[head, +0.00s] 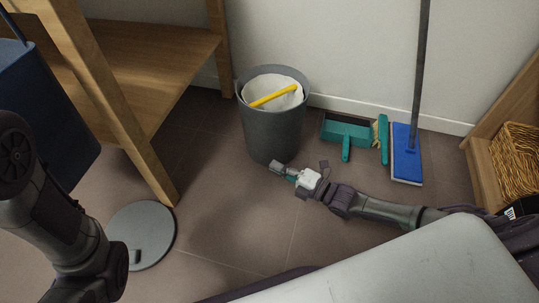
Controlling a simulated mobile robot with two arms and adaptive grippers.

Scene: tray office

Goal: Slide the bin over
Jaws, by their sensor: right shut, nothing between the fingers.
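The bin (272,133) is a dark grey round bucket standing upright on the tiled floor, near the wall. It has a white liner or paper inside, and a yellow stick-like object (273,96) lies across its opening. My right gripper (284,171) is low over the floor at the bin's front right base. It is shut and empty, with its tip close to the bin's wall; I cannot tell if they touch. My left arm comes in at the lower left, but its gripper is outside the frame.
A wooden shelf (170,48) stands left of the bin. A grey round disc (142,234) lies at the lower left. A teal dustpan (346,132), a brush (383,139) and a blue mop (407,153) are right of the bin. A wicker basket (517,155) sits far right. Floor in front is clear.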

